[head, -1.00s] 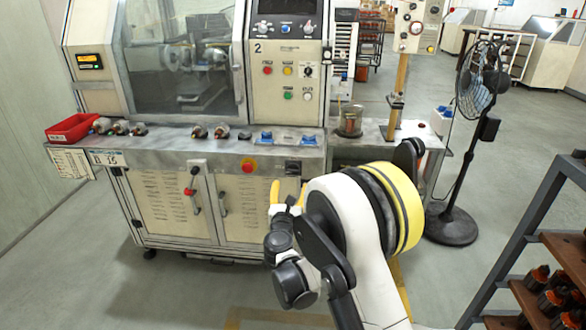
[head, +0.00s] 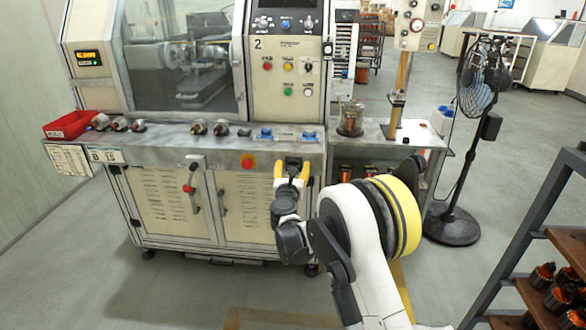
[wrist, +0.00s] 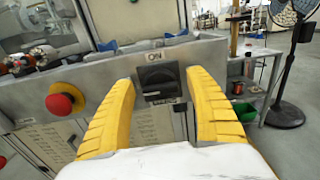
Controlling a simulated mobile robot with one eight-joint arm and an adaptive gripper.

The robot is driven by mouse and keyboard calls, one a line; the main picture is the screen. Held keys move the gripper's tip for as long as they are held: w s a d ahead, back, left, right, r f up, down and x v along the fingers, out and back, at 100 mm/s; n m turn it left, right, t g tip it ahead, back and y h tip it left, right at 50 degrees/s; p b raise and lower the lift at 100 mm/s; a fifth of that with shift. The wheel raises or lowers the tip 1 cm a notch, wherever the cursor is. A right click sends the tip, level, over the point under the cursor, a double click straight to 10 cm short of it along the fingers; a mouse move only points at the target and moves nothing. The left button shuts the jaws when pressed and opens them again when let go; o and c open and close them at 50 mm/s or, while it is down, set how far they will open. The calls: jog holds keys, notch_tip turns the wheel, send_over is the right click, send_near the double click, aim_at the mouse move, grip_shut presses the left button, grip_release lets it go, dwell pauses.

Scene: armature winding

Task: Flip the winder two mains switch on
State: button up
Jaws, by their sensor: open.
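The winding machine marked 2 (head: 283,105) stands ahead. In the head view my gripper (head: 292,171) covers part of the switch. In the wrist view my gripper (wrist: 160,100) has its two yellow fingers open, one on each side of the switch. I cannot tell whether they touch the panel.
A red emergency button (head: 248,161) is left of the switch and shows large in the wrist view (wrist: 65,100). A fan (head: 478,110) and a shelf (head: 545,200) stand right. Floor in front is clear.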

jog(key=c, duration=1.2)
jog(key=shift+m, duration=0.3)
jog(key=m, duration=0.4)
jog(key=shift+d, duration=0.1)
jog(key=m, duration=0.4)
jog(key=shift+m, duration=0.4)
jog(key=m, duration=0.4)
jog(key=shift+d+f+m+b, duration=0.1)
jog(key=shift+f+m+b, duration=0.05)
jog(key=shift+m+b, duration=0.2)
jog(key=shift+m, duration=1.85)
